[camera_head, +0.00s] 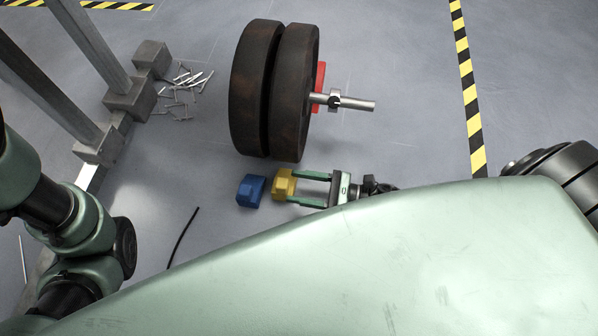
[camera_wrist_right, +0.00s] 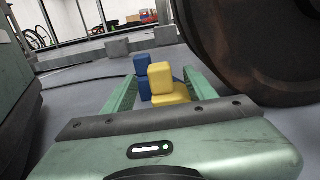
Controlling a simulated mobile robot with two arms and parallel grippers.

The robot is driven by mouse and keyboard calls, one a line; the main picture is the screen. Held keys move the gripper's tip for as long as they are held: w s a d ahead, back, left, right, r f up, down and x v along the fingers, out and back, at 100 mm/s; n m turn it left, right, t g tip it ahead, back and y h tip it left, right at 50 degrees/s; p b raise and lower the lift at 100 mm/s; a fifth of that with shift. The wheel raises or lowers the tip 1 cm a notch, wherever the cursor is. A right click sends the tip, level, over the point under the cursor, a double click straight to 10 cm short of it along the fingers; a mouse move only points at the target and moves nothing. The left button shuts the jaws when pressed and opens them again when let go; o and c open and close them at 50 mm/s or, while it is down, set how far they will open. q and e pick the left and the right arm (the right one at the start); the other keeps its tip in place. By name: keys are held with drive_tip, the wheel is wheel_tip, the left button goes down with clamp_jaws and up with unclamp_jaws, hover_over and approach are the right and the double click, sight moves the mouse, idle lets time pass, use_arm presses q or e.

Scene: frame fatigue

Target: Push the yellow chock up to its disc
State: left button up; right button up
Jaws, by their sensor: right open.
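The yellow chock (camera_head: 283,183) sits on the floor in front of the right-hand dark disc (camera_head: 295,95), with a small floor gap showing between them. My right gripper (camera_head: 291,188) is open, low over the floor, its fingers on either side of the yellow chock. In the right wrist view the chock (camera_wrist_right: 160,82) stands between the fingers; whether they touch it is unclear. The blue chock (camera_head: 250,190) sits just left of it, in front of the left-hand disc (camera_head: 250,85). My left gripper is not in view; only left arm links show.
A metal axle (camera_head: 350,103) sticks out right from the discs, with a red piece (camera_head: 320,76) behind it. Metal posts on blocks (camera_head: 130,97) and scattered metal pins (camera_head: 182,90) lie left. A black cable (camera_head: 183,237) lies front left. Floor right of the axle is clear.

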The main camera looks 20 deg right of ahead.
drive_tip(key=b+x, duration=0.2)
drive_tip(key=x, duration=0.5)
drive_tip(key=shift+w+a, duration=0.2)
drive_tip(key=shift+a, duration=0.15)
clamp_jaws()
